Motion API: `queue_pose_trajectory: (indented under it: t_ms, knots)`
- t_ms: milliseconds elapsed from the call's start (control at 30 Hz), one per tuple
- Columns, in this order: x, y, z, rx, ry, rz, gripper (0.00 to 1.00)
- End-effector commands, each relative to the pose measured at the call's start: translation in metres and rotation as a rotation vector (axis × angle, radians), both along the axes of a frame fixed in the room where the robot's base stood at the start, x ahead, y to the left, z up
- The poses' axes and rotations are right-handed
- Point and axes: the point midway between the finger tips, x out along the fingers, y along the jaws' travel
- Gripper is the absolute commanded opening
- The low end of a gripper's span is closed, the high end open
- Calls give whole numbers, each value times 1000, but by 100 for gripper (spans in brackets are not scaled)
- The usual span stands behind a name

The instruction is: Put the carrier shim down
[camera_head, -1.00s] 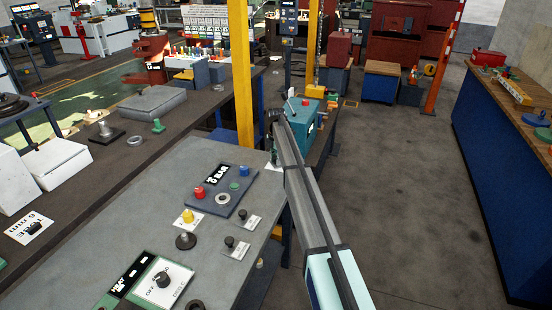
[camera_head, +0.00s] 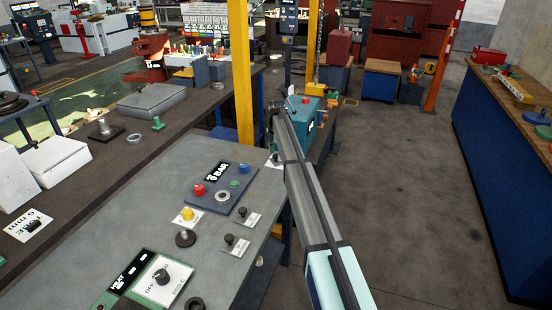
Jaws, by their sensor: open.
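My arm reaches from the bottom of the head view, past the right edge of the grey bench (camera_head: 130,220), toward a teal machine (camera_head: 304,122). The small dark end of my arm, with my gripper (camera_head: 272,122), is at the far end beside a yellow post. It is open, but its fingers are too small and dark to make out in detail. I cannot make out the carrier shim. Part of the area around the teal machine is hidden behind my arm.
The grey bench carries a control panel (camera_head: 220,187) with coloured buttons, and a rotary switch plate (camera_head: 163,280). The yellow post (camera_head: 243,75) stands close left of my arm. A blue workbench (camera_head: 500,180) is at the right. The floor between is clear.

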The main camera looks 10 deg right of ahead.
Motion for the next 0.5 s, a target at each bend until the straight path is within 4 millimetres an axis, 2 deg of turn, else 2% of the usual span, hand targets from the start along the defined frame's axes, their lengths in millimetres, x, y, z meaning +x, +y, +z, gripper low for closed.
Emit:
queue_pose_trajectory:
  t_ms: [300, 500]
  knots:
    - [1, 0, 59, 0, -2, 0, 56]
    - [1, 0, 88, 0, -1, 0, 56]
